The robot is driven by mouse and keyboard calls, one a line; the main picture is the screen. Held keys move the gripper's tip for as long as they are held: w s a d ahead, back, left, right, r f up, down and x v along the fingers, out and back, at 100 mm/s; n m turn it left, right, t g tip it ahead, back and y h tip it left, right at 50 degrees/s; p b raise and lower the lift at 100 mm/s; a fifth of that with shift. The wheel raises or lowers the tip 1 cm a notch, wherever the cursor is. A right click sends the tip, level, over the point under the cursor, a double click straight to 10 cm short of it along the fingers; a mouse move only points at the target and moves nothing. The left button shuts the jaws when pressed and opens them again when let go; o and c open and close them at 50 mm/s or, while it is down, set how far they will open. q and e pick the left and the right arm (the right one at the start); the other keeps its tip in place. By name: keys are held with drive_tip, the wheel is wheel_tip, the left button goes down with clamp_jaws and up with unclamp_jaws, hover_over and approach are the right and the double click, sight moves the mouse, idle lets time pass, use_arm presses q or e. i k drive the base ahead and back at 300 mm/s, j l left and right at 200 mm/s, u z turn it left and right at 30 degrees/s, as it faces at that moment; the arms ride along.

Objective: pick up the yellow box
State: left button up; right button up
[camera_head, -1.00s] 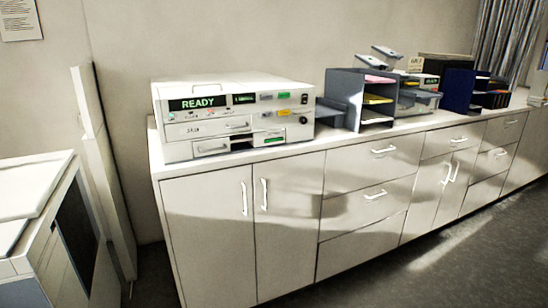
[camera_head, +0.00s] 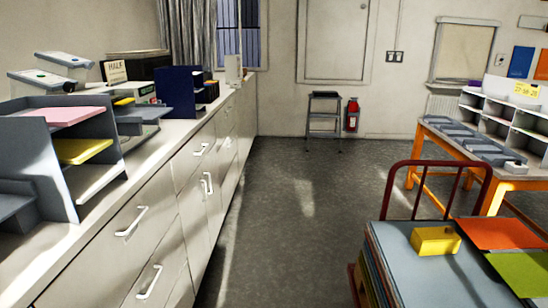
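A small yellow box (camera_head: 435,241) lies on the blue-grey top of a cart (camera_head: 398,262) at the lower right in the head view. It sits just left of orange and green sheets. Neither of my grippers shows in this view, so their distance from the box cannot be seen.
A long counter with drawers (camera_head: 140,222) runs along the left, with a paper sorter (camera_head: 75,190) on it. The cart has a red handle (camera_head: 440,164). Behind it stands an orange-legged table (camera_head: 478,180). A step stool (camera_head: 324,120) and fire extinguisher (camera_head: 352,114) stand far back. The middle floor is clear.

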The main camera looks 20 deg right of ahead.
sight(422, 249)
drive_tip(key=i+z, duration=0.25)
drive_tip(key=z, duration=0.15)
drive_tip(key=i+j+z, duration=0.1)
drive_tip(key=z, duration=0.35)
drive_tip(key=i+j+z, duration=0.2)
drive_tip(key=z, duration=0.2)
drive_tip(key=i+j+z, duration=0.25)
drive_tip(key=z, duration=0.15)
drive_tip(key=i+j+z, duration=0.2)
drive_tip(key=z, duration=0.25)
drive_tip(key=j+z, duration=0.4)
drive_tip(key=i+j, duration=0.05)
